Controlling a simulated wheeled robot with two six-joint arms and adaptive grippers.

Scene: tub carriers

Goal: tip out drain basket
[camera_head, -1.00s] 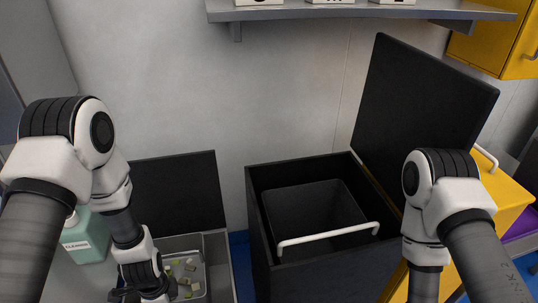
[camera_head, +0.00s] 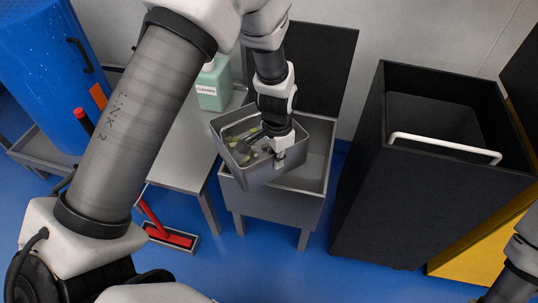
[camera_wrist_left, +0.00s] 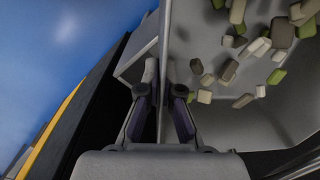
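The drain basket (camera_head: 262,176) is a grey metal tub with green and beige scraps (camera_head: 243,148) in it. In the head view it is raised above the sink (camera_head: 312,183), turned askew and over its front-left edge. My left gripper (camera_head: 281,152) is at its right-hand rim. In the left wrist view the fingers (camera_wrist_left: 162,108) straddle the basket wall (camera_wrist_left: 164,60), and the scraps (camera_wrist_left: 240,72) lie inside to the right. The black bin (camera_head: 375,205) stands open to the right, with a white handle bar (camera_head: 445,147). My right gripper is out of view.
A steel table (camera_head: 178,155) with a cleaner bottle (camera_head: 214,85) is left of the sink. Blue floor (camera_head: 290,270) is clear in front.

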